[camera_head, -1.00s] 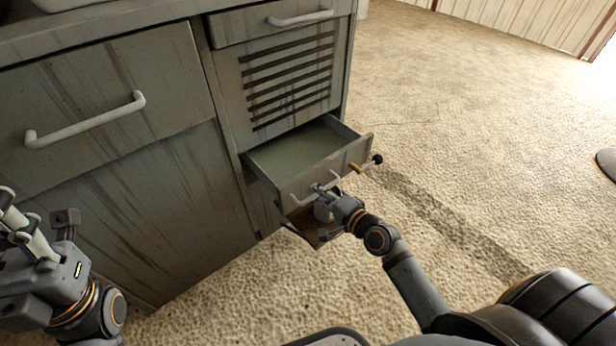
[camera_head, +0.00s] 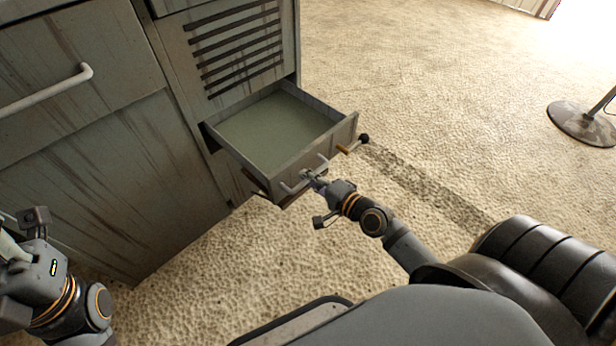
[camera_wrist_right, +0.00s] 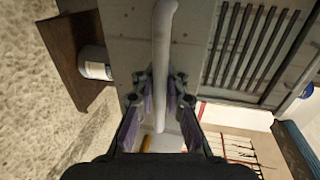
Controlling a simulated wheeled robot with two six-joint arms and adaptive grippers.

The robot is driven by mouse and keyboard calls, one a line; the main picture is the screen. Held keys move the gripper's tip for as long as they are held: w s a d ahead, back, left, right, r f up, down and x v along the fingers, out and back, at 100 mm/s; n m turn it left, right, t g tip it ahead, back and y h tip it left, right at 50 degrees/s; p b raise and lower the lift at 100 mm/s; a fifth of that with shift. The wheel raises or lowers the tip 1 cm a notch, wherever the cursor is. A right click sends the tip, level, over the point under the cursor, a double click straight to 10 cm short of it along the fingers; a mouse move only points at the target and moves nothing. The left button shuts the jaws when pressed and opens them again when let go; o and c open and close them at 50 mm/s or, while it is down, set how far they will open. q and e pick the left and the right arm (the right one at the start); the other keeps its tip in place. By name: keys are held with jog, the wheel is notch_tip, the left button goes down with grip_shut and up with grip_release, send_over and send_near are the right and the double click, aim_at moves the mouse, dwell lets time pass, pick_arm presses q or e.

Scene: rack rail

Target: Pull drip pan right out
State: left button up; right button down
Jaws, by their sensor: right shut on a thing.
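The drip pan (camera_head: 265,125) is a shallow grey drawer low in the cabinet, pulled well out, with its empty greenish floor showing. Its pale bar handle (camera_head: 323,162) is on the front panel. My right gripper (camera_head: 308,176) is shut on this handle. In the right wrist view the white handle (camera_wrist_right: 164,50) runs between the two fingers of the right gripper (camera_wrist_right: 160,95). My left gripper (camera_head: 12,245) is at the left edge, away from the pan. Its fingers are partly cut off, so its opening is unclear.
The worn grey cabinet (camera_head: 100,170) fills the left, with a larger drawer handle (camera_head: 45,92) and a slotted vent panel (camera_head: 235,45). Bare floor (camera_head: 420,110) lies right. A round stand base (camera_head: 582,122) is far right.

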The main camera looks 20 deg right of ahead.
jog(key=c, duration=1.4)
grip_release()
jog(key=shift+s+d, duration=0.1)
jog(key=shift+s, duration=0.05)
jog(key=v, duration=0.4)
jog(key=f+v, duration=0.1)
jog(key=v, duration=0.3)
jog(key=f+v, duration=0.1)
jog(key=v, duration=0.3)
jog(key=shift+s+d+f, duration=0.1)
jog(key=shift+s+d, duration=0.05)
jog(key=shift+s, duration=0.45)
